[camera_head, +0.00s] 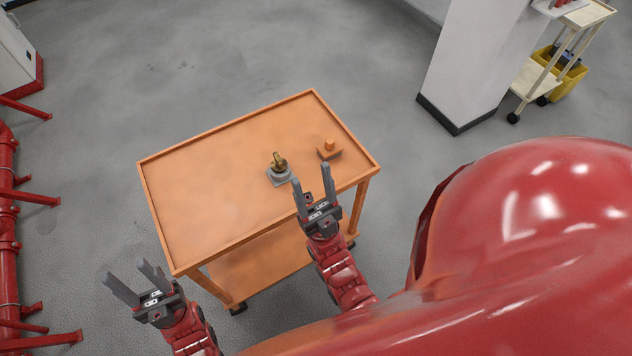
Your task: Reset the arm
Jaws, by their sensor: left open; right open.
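My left gripper (137,281) is open and empty, over the floor just off the near left corner of the orange cart (205,185). My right gripper (314,193) is open and empty, over the cart's near edge at the right. A brass sprinkler valve piece (279,161) stands on a small grey base (280,177) on the cart top, just beyond and left of the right gripper's fingertips. A small orange block with a rounded knob (329,149) sits further right on the cart top, apart from the gripper.
Red pipes (8,230) run along the left edge. A white pillar (470,65) stands at the upper right, with a cream cart (537,80) and a yellow bucket (568,82) behind it. The left part of the cart top is clear.

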